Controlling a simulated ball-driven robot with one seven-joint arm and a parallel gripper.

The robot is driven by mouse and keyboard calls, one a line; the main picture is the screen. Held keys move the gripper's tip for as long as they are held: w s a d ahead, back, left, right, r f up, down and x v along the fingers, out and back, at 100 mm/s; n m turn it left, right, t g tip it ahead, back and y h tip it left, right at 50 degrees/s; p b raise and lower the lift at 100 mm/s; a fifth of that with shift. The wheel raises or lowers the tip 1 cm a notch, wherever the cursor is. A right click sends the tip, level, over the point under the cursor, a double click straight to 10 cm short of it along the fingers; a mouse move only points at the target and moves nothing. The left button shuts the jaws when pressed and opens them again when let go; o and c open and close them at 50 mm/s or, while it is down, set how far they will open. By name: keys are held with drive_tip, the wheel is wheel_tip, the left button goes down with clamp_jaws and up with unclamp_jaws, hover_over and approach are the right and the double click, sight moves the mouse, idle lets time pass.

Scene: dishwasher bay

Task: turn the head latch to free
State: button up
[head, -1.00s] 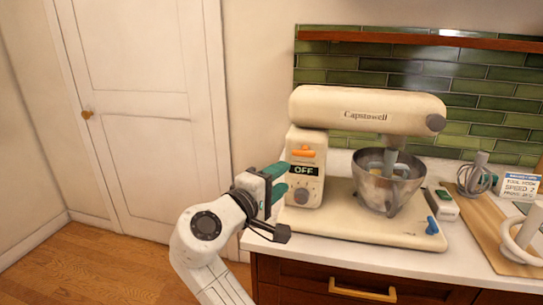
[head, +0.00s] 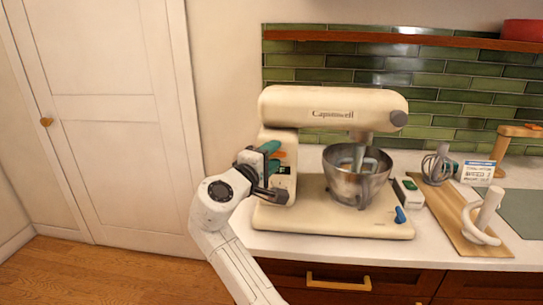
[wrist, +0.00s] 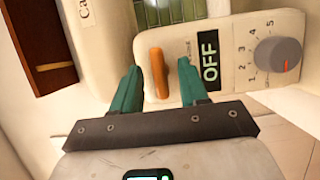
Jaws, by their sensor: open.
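The cream stand mixer (head: 320,102) stands on the counter with its head level over a steel bowl (head: 345,186). An orange lever (wrist: 159,73), which I take to be the head latch, sits on the mixer's column beside a display reading OFF (wrist: 209,60). In the wrist view the lever lies between the two green fingers of my gripper (wrist: 160,66), with a gap visible on each side. My gripper is open and looks not to be touching the lever. In the head view my gripper (head: 271,156) is at the column and partly hides the lever and display.
A grey speed dial (wrist: 279,55) is on the column beyond the display. A blue lever (head: 400,214) is at the base's front right. A whisk (head: 437,165), a white hook (head: 482,217) on a wooden board and a small card (head: 478,171) stand to the right.

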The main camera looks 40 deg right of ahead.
drive_tip(key=shift+c, duration=0.4)
clamp_jaws()
drive_tip(key=shift+m, duration=0.3)
drive_tip(key=m+y+b, duration=0.1)
drive_tip(key=m, duration=0.2)
drive_tip(key=shift+y, duration=0.4)
drive_tip(key=m+y, duration=0.2)
drive_tip(key=m, duration=0.2)
drive_tip(key=shift+r+b, duration=0.15)
drive_tip(key=shift+b, duration=0.2)
drive_tip(key=m+t, duration=0.1)
drive_tip(key=m+t+y, duration=0.1)
drive_tip(key=m, duration=0.1)
drive_tip(key=shift+s+d+y+b, duration=0.1)
drive_tip(key=shift+s+y+b, duration=0.05)
drive_tip(key=shift+y+b, duration=0.2)
drive_tip(key=shift+m+t+y+b, duration=0.35)
drive_tip(key=shift+m+t+y, duration=0.3)
drive_tip(key=shift+m, duration=0.75)
drive_tip(key=shift+r, duration=0.1)
